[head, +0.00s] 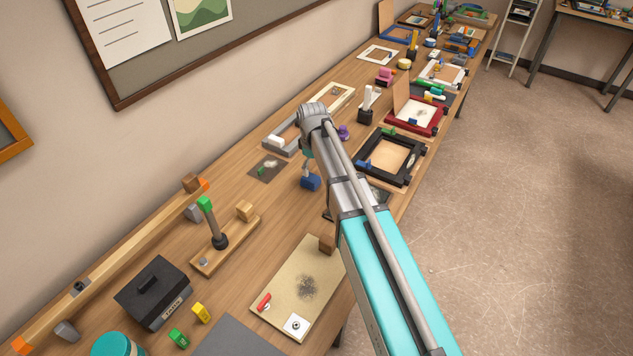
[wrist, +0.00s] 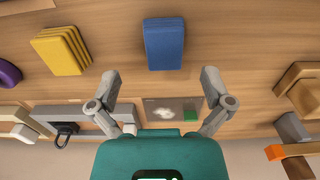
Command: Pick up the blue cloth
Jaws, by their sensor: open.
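The blue cloth (wrist: 164,44) looks like a thick folded block and lies on the wooden table, at the top middle of the wrist view. In the head view the blue cloth (head: 311,184) shows just below the end of my arm. My gripper (wrist: 160,80) is open and empty. Its two fingers are spread wider than the cloth and sit lower in the wrist view, apart from it. In the head view my gripper is mostly hidden behind my arm.
A dark plate (wrist: 183,104) with a green block lies between the fingers in the wrist view. A yellow folded stack (wrist: 62,50) lies to the left of the cloth. A wooden stand with an upright post (head: 216,225) and a black box (head: 153,291) stand nearby. Bare table surrounds the cloth.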

